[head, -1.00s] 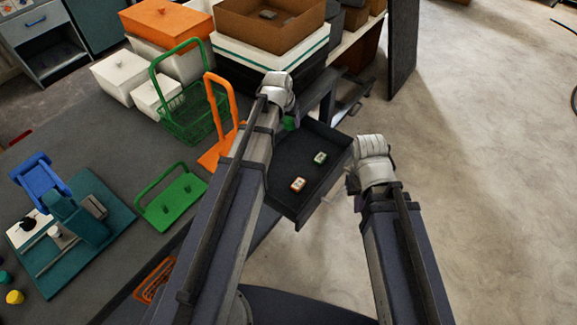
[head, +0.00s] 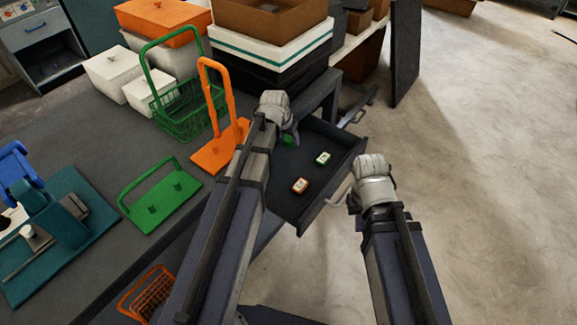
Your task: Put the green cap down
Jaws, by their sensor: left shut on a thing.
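The green cap (head: 289,140) shows as a small green shape just below my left gripper (head: 287,128), at the back left of the open dark drawer (head: 325,199). My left gripper is shut on it; its fingers are mostly hidden by my wrist. I cannot tell whether the cap touches the drawer floor. My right gripper (head: 370,182) is to the right of the drawer, beyond its handle. Its fingers are hidden behind the wrist, and nothing shows in it.
In the drawer lie a small orange-edged block (head: 300,186) and a green-edged block (head: 323,158). On the table left are an orange stand (head: 218,150), a green stand (head: 160,200), a green wire basket (head: 185,112) and a teal press (head: 60,235). The drawer's front middle is free.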

